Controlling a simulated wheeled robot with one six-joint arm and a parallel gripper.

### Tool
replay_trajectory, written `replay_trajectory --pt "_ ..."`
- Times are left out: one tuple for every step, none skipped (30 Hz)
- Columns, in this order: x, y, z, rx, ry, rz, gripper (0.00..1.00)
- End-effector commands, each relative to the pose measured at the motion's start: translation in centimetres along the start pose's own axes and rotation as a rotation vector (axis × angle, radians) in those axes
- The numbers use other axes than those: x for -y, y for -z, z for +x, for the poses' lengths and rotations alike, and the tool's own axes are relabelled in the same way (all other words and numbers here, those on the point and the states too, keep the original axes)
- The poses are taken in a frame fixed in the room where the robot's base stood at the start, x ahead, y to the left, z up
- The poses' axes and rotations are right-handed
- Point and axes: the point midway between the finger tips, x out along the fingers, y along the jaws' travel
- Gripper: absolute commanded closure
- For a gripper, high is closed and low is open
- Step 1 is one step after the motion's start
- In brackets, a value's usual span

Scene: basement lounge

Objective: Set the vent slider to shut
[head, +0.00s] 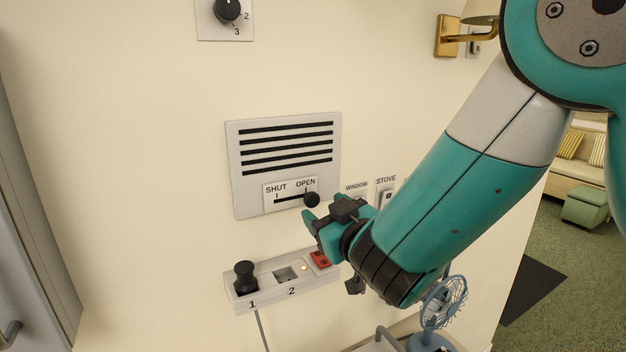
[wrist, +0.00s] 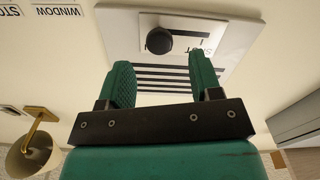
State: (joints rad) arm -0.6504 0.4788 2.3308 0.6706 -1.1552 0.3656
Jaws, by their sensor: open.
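The vent panel (head: 240,195) is a grey plate on the wall with dark slots and a slider track marked SHUT at left and OPEN at right. The round black slider knob (head: 311,200) sits at the OPEN end. My gripper (head: 308,222) is just below and right of the knob, apart from it as far as I can tell. In the wrist view the picture is upside down; the knob (wrist: 159,41) shows beyond and between the two green fingers of my gripper (wrist: 160,75), which are open and empty. Part of the OPEN end is hidden there by the knob.
Below the vent is a socket strip (head: 241,304) with a black plug (head: 245,278) and a red switch (head: 320,259). WINDOW and STOVE switches (head: 387,196) are right of the vent. A dial (head: 228,10) is above, a brass wall lamp (head: 447,36) upper right, a blue fan (head: 440,304) lower right.

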Motion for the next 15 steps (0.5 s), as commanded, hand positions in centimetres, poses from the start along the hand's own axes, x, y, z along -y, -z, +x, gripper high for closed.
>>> replay_trajectory --pt "-0.2 0.7 1.0 0.003 0.0 0.001 0.42" --pt "-0.2 0.7 1.5 0.001 -0.001 0.001 0.42" --pt "-0.2 0.6 2.1 0.001 -0.001 0.0 0.42" --pt "-0.2 0.6 2.5 0.002 -0.001 0.001 0.42" --pt "-0.2 0.6 2.9 0.001 -0.001 0.002 0.42" --pt "-0.2 0.5 3.4 0.002 -0.001 0.001 0.42" --pt "-0.2 0.5 3.7 0.001 -0.001 0.001 0.42" --pt "-0.1 0.4 4.0 0.001 -0.001 0.001 0.42" --pt "-0.1 0.3 4.2 0.001 -0.001 0.001 0.42" --pt "-0.1 0.3 4.5 0.0 -0.001 0.001 0.42" --pt "-0.1 0.3 4.6 0.0 -0.001 0.001 0.42" --pt "-0.1 0.2 4.8 0.0 -0.001 0.001 0.42" --pt "-0.1 0.1 4.8 0.0 -0.001 0.001 0.42" --pt "-0.1 0.1 4.9 0.0 -0.001 0.001 0.42" --pt "-0.1 0.0 5.0 0.0 -0.001 0.001 0.42"
